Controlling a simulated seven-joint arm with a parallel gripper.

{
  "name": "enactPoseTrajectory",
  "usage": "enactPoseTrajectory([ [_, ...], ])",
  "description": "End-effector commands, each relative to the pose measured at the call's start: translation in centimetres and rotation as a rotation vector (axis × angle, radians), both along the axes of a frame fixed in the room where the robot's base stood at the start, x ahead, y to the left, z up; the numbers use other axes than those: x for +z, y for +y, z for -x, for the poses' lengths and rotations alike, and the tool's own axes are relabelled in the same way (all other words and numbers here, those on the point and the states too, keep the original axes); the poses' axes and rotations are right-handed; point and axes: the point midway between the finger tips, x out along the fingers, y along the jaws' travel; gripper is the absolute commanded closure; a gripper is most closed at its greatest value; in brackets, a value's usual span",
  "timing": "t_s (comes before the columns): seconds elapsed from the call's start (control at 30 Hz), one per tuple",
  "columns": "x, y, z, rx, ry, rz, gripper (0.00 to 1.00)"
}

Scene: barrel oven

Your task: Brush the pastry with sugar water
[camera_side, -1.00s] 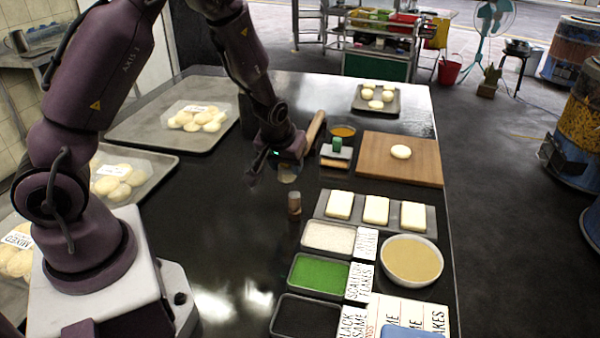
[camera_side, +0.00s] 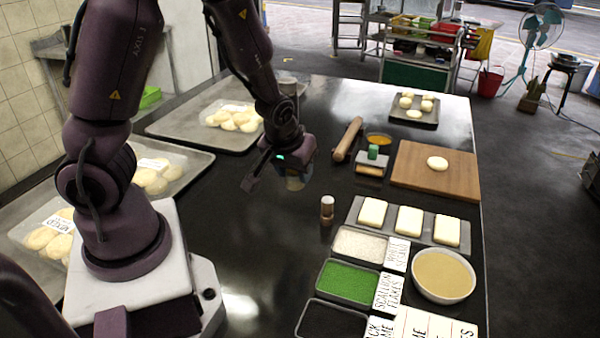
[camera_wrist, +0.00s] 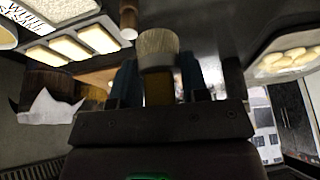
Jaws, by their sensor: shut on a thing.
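My gripper (camera_side: 294,178) is shut on a brush and hangs over the dark table, left of the rolling pin. In the wrist view the brush (camera_wrist: 158,45) has pale bristles and points away from the jaws; in the side view it is small and partly hidden. A round pale pastry (camera_side: 437,163) lies on the wooden board (camera_side: 410,178), well right of my gripper. A small dish of orange liquid (camera_side: 378,139) and a wide bowl of tan contents (camera_side: 443,274) stand on the table. I cannot tell which liquid is the sugar water.
A small upright jar (camera_side: 327,209) stands below and right of my gripper. A rolling pin (camera_side: 347,139) and a green-topped block (camera_side: 373,152) lie left of the board. Pale slabs sit on a grey tray (camera_side: 384,228), above topping trays. Buns sit on trays at the back and left.

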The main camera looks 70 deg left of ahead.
Motion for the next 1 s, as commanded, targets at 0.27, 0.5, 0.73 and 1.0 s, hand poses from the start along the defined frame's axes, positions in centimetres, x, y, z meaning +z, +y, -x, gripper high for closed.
enactPoseTrajectory([
  [0.27,-1.0,-1.3,-0.4,-0.048,0.001,0.0,0.8],
  [0.5,-2.7,-6.4,-7.1,-0.235,0.0,-0.001,0.8],
  [0.73,-4.5,-15.1,-14.2,-0.42,-0.001,0.0,0.8],
  [1.0,-4.9,-24.0,-18.9,-0.538,-0.001,-0.001,0.8],
])
